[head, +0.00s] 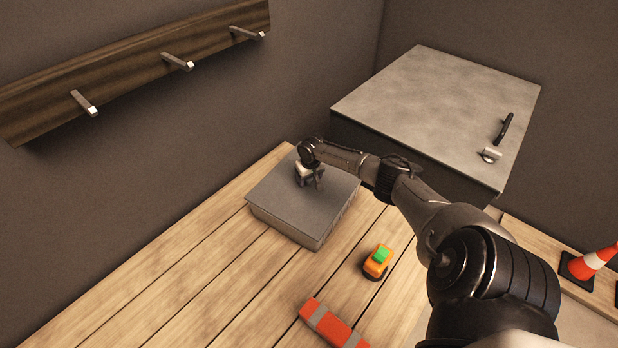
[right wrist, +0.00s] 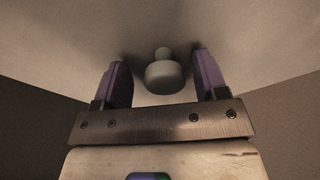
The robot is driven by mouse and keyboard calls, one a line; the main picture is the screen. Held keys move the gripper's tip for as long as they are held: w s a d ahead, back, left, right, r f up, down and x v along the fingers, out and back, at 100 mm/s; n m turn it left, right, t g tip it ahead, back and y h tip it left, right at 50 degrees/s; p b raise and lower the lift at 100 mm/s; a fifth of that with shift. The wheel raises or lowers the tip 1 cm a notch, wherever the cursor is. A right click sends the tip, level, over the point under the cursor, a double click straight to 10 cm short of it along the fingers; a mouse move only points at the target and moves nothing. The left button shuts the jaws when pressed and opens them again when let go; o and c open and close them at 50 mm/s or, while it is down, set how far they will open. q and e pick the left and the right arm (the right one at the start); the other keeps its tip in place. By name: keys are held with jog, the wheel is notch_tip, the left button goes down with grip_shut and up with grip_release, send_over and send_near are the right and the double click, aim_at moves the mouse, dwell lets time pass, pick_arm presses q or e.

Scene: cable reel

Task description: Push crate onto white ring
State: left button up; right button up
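A grey box (head: 282,208), the only crate-like thing I see, sits on the wooden plank floor against the wall. My right gripper (head: 311,184) is over its top, pointing down. In the right wrist view, its two purple fingers (right wrist: 161,80) are spread, one on each side of a pale round knob (right wrist: 163,76) on a light surface. Gaps show between knob and fingers, so the gripper is open around it. In the head view the gripper hides the knob. No white ring is visible. My left gripper is out of view.
A large grey cabinet (head: 430,100) stands right of the box, behind my right arm. An orange thing with a green top (head: 378,258) and a red-grey block (head: 331,323) lie in front. A hook rail (head: 140,65) is on the wall; a traffic cone (head: 590,263) stands far right.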

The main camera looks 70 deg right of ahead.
aim_at(311, 180)
jog(key=shift+w+r, duration=0.1)
jog(key=shift+r, duration=0.05)
jog(key=shift+r, duration=0.3)
notch_tip(311, 180, up, 13)
jog(key=s+a+p, duration=0.1)
jog(key=p, duration=0.4)
jog(key=shift+s+a+f, duration=0.1)
dwell(0.4)
